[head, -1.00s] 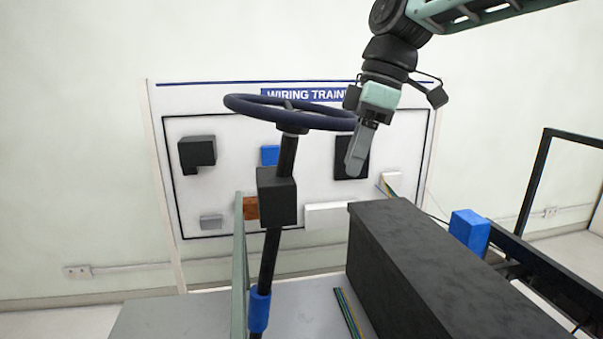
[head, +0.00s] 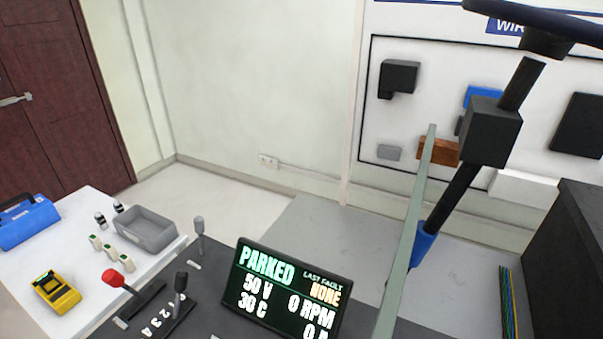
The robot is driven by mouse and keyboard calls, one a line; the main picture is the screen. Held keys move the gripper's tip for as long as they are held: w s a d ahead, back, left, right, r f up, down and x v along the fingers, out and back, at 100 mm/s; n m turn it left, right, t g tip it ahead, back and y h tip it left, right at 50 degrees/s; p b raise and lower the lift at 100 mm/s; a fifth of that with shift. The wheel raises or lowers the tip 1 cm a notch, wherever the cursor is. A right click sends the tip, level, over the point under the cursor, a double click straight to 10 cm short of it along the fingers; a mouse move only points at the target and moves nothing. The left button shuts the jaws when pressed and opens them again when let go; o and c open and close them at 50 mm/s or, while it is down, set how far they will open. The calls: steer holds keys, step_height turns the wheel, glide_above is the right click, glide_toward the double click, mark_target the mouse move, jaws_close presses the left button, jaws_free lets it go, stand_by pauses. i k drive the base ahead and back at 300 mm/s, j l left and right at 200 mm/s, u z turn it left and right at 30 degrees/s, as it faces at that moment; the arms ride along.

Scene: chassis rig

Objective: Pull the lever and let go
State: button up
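Several levers stand on the dark panel at the lower left. One has a red knob (head: 113,278) and leans to the left. One has a black knob (head: 180,283) and rises from a slot beside printed numbers. A grey-topped lever (head: 199,226) stands upright farther back. I cannot tell which one the task means. The display (head: 285,290) beside them reads PARKED, last fault NONE, 50 V and 0 RPM. My gripper is not in view.
A white table (head: 60,263) at left holds a grey bin (head: 145,230), a yellow meter (head: 56,292) and a blue case (head: 26,222). A steering column (head: 455,195) with a wheel (head: 540,18) and a pale upright bar (head: 408,235) stand at right, near a black box (head: 570,260).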

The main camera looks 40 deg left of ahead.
mark_target(198, 221)
steer(key=u, duration=0.45)
steer(key=k+u, duration=0.15)
steer(key=u, duration=0.8)
steer(key=k+j+u, duration=0.1)
steer(key=u, duration=0.4)
steer(key=i+j+z, duration=0.4)
steer(key=i+j, duration=0.15)
steer(key=j, duration=0.2)
steer(key=i+j+z, duration=0.2)
steer(key=j, duration=0.2)
steer(key=i+j+z, duration=0.15)
steer(key=i+j, duration=0.15)
steer(key=j, duration=0.15)
